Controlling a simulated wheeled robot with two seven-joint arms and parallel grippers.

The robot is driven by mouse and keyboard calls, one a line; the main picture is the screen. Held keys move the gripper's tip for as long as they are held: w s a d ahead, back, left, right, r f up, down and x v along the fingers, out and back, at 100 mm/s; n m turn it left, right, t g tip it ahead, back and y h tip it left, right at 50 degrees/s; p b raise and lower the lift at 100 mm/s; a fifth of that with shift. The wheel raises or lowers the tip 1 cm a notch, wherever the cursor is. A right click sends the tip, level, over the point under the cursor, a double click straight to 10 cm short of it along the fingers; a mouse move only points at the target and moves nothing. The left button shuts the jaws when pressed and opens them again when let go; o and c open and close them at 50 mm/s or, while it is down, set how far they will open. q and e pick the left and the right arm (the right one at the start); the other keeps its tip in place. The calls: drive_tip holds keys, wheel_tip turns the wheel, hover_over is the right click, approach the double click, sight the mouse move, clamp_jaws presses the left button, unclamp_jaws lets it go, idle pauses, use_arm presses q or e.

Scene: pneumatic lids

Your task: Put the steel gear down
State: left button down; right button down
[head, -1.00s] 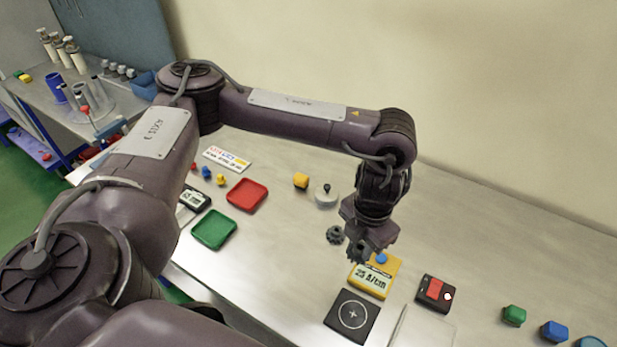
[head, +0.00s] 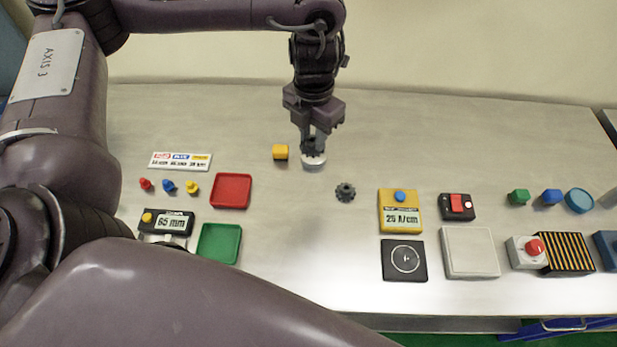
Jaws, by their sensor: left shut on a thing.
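My left gripper (head: 313,138) points down and is shut on a dark grey toothed gear (head: 312,150), taken to be the steel gear. It is over a white round base (head: 314,163) at the back of the table. The base's dark post is hidden behind the gear and fingers. I cannot tell whether the gear touches the base. A second dark gear (head: 345,192) lies on the bare table in front and to the right. My right gripper is not in view.
A yellow block (head: 280,152) stands close left of the base. Red (head: 231,191) and green (head: 219,244) trays lie to the left. A yellow meter (head: 400,211), a black pad (head: 404,260) and a red-switch box (head: 457,207) are right. Table between trays and meter is mostly clear.

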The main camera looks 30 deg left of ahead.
use_arm(q)
wheel_tip(320, 180, down, 13)
drive_tip(key=shift+f+b, duration=0.1)
drive_tip(key=shift+b, duration=1)
drive_tip(key=shift+f, duration=0.45)
wheel_tip(320, 180, down, 3)
drive_tip(key=shift+f+b, duration=0.1)
drive_tip(key=shift+b, duration=0.45)
drive_tip(key=shift+w+a, duration=0.1)
drive_tip(key=shift+f, duration=0.2)
drive_tip(key=c, duration=1.1)
unclamp_jaws()
drive_tip(key=shift+c, duration=0.2)
drive_tip(key=shift+r, duration=0.15)
